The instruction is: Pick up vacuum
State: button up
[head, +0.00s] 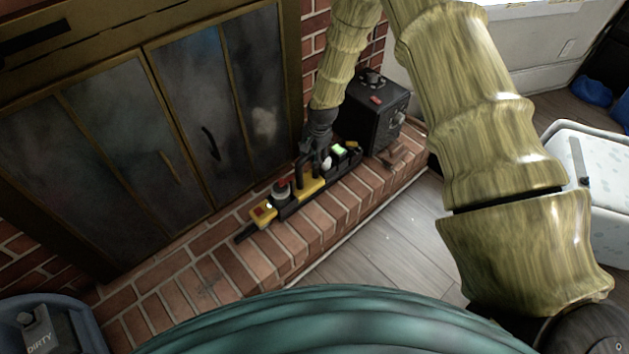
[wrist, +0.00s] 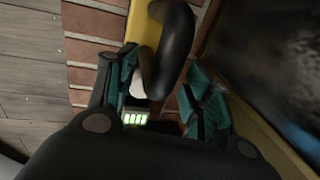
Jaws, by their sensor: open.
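The vacuum (head: 312,187) is a long yellow and black handheld tool lying on the brick hearth in front of the fireplace doors. My gripper (head: 315,157) is over its far part in the head view. In the wrist view, my gripper (wrist: 163,95) is open, with one teal-padded finger on each side. The vacuum's curved black handle (wrist: 177,50) reaches between the fingers, close to them; I cannot tell whether they touch. Green lights on the vacuum show just below the handle. My gripper's palm hides part of the vacuum's body.
A dark box (head: 376,115) with knobs stands on the hearth just beyond the vacuum. The fireplace doors (head: 190,115) rise close behind. A white patterned bin (head: 600,195) is at the right and a blue-rimmed container (head: 75,310) at lower left. Wood floor (head: 385,225) lies open before the hearth.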

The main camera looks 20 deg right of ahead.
grip_shut()
jog(key=shift+r, duration=0.2)
dwell(0.3)
jog(key=shift+w+r, duration=0.1)
jog(key=shift+r, duration=0.4)
jog(key=shift+r+p, duration=0.45)
jog(key=shift+r, duration=0.75)
jog(key=s+a+p, duration=0.1)
jog(key=s+a, duration=0.1)
jog(key=s, duration=0.5)
jog(key=s+a+r, duration=0.1)
jog(key=s+a, duration=0.1)
jog(key=s, duration=0.6)
jog(key=shift+s+a+r+p, duration=0.15)
jog(key=shift+s+a+p, duration=0.05)
jog(key=shift+a+p, duration=0.2)
